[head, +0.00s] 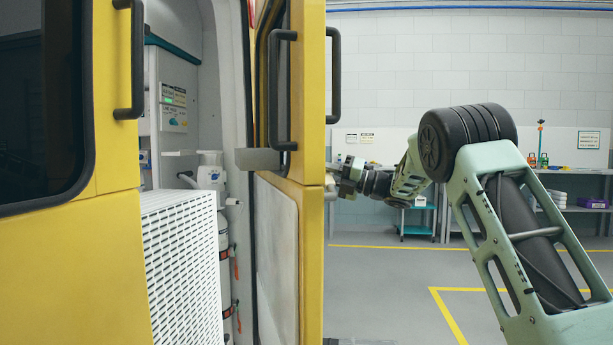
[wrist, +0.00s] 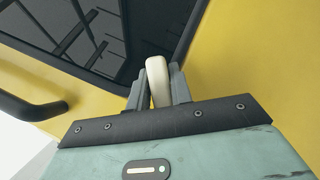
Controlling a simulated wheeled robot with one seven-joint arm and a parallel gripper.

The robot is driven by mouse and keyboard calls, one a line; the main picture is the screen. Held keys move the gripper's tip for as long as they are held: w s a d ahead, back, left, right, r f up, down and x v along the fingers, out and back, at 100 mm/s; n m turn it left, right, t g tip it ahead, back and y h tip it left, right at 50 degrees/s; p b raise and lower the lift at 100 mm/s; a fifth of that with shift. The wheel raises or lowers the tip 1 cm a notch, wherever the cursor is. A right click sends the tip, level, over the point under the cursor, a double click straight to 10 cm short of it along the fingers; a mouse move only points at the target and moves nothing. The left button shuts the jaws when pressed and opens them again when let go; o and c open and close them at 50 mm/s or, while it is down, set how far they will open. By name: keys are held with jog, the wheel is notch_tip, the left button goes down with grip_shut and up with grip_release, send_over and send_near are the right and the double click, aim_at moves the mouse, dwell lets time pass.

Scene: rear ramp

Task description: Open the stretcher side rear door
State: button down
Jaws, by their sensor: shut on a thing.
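The yellow rear door (head: 312,110) stands swung out in the middle of the head view, seen nearly edge-on, with its pale inner panel (head: 278,250) showing. My gripper (head: 336,186) is at the outer face of this door, and my arm reaches to it from the right. In the wrist view, my gripper (wrist: 158,88) is shut on a cream door handle (wrist: 158,70), with one grey finger on each side of it. The door's yellow skin and dark window (wrist: 120,30) lie behind the handle. The handle is mostly hidden in the head view.
Another yellow door (head: 110,240) with a dark window fills the left. Between the doors show a white perforated cabinet (head: 185,265) and a cylinder (head: 223,260). Black grab bars (head: 334,75) project from the doors. Grey floor (head: 385,290) is clear on the right, before a workbench (head: 570,185).

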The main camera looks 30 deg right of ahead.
jog(key=shift+r, duration=0.1)
jog(key=c, duration=1.3)
grip_release()
jog(key=shift+s+d+f+b, duration=0.6)
jog(key=shift+s+d+b, duration=1.45)
jog(key=shift+s, duration=0.7)
jog(key=shift+s+d+f+b, duration=0.6)
jog(key=shift+s+d+b, duration=1.05)
jog(key=shift+s+b, duration=0.95)
jog(key=shift+s+d+f+b, duration=0.6)
jog(key=shift+s+d+b, duration=1.35)
jog(key=shift+s, duration=0.95)
jog(key=shift+a+f+b, duration=0.1)
jog(key=shift+b, duration=0.4)
